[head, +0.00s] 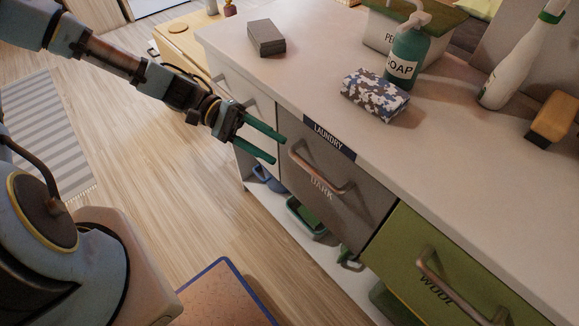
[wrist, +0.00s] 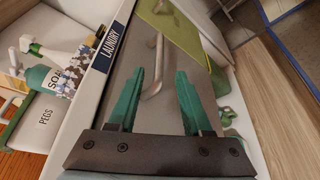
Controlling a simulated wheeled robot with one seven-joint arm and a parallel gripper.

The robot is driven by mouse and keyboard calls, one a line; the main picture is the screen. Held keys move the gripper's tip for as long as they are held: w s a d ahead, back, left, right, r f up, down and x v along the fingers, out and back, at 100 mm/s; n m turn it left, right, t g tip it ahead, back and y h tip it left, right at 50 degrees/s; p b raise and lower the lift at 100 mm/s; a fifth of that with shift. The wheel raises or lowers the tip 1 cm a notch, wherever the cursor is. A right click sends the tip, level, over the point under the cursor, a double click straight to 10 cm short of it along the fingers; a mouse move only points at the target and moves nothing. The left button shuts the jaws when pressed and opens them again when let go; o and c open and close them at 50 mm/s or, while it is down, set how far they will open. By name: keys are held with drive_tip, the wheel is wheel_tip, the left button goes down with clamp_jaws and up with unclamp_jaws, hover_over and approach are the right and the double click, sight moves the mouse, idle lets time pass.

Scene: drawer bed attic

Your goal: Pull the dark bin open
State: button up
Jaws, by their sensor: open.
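The dark bin (head: 336,205) is a grey drawer front marked "DARK", set under the counter below a "LAUNDRY" label. It sits flush with its neighbours and looks closed. Its bar handle (head: 318,172) is brownish metal and runs across the upper front. My gripper (head: 279,149) has two green fingers, apart and empty, pointing toward the handle from the left. In the wrist view the fingers (wrist: 160,85) point at the grey front (wrist: 182,45), and the handle (wrist: 154,70) shows beyond and between them. The fingers appear apart from the handle.
The green "WOOL" bin (head: 440,270) is to the right, and a white bin (head: 240,92) to the left. Wooden floor (head: 150,130) in front is mostly clear.

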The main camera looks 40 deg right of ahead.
sight(307, 167)
drive_tip(key=p+x, duration=0.2)
drive_tip(key=x, duration=0.7)
drive_tip(key=shift+s+d+r, duration=0.1)
drive_tip(key=shift+s+r, duration=0.05)
drive_tip(key=shift+s, duration=0.1)
drive_tip(key=shift+s+d+f+p, duration=0.2)
drive_tip(key=shift+s+f+p, duration=0.1)
drive_tip(key=shift+s, duration=0.25)
drive_tip(key=shift+c, duration=0.4)
clamp_jaws()
